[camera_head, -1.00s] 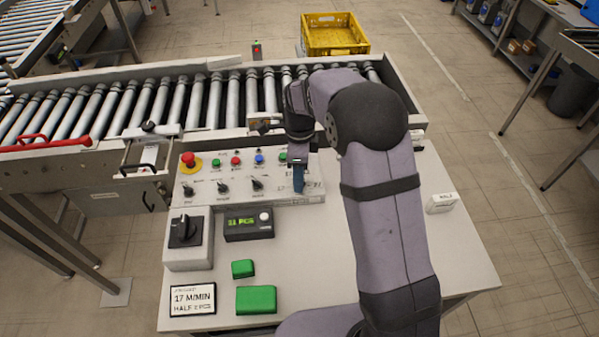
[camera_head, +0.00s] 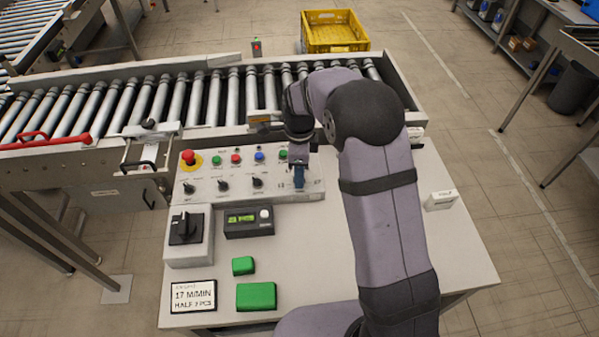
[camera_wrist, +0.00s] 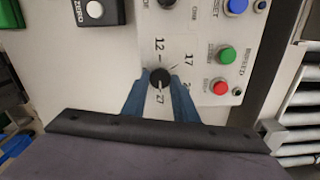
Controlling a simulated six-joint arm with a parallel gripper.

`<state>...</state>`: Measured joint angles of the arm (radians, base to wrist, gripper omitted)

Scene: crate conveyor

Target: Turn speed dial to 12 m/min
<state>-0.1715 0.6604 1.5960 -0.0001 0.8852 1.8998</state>
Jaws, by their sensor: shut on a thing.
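The speed dial (camera_wrist: 160,77) is a small round black knob in the wrist view, with 12, 17 and 27 printed around it and another number partly hidden. Its pointer direction is too small to tell. My gripper (camera_wrist: 160,82) has its blue fingers on either side of the knob, shut on it. In the head view my gripper (camera_head: 299,178) reaches down at the right end of the grey control panel (camera_head: 205,189), and the dial is hidden behind the fingers there. A card (camera_head: 193,296) at the front left reads 17 M/MIN.
Other black knobs (camera_head: 223,186) and coloured buttons (camera_head: 236,159) sit left of my gripper, with a red emergency button (camera_head: 188,157). A rotary switch box (camera_head: 187,236), display box (camera_head: 248,222) and green blocks (camera_head: 256,296) stand in front. The roller conveyor (camera_head: 190,100) runs behind.

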